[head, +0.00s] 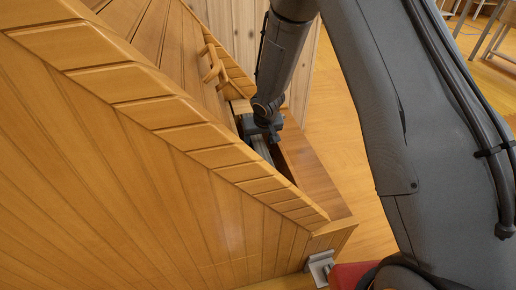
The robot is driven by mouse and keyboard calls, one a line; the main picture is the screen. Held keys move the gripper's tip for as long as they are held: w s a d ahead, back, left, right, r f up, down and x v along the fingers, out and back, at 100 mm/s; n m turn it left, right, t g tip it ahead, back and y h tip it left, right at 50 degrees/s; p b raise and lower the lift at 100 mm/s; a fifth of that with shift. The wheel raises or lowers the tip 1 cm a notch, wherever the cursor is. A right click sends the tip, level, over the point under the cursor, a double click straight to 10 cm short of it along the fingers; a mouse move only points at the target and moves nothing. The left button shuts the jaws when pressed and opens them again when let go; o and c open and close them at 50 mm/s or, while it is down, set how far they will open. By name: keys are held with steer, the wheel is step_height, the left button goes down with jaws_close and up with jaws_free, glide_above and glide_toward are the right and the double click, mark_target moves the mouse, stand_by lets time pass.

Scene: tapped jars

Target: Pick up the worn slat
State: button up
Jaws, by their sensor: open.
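I cannot pick out the worn slat for certain in the head view. My gripper (262,135) is at the end of my dark arm, pointing down at a narrow gap in a large wooden piece of furniture. The gap lies between a slanted plank-clad panel (170,160) and a brown wooden board (308,168). A greyish strip (262,152) shows in the gap just below my gripper; I cannot tell what it is. My gripper is open, and its fingertips are partly hidden by the gap's edges.
A wooden handle (212,66) stands up from the panel left of my arm. A grey metal bracket (320,268) sits at the lower corner beside something red (350,275). Wooden floor (340,130) is clear to the right. Tables (490,30) stand far off at the upper right.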

steer(key=shift+w+f, duration=0.1)
steer(key=shift+f, duration=0.1)
steer(key=c, duration=1.3)
steer(key=shift+r, duration=0.2)
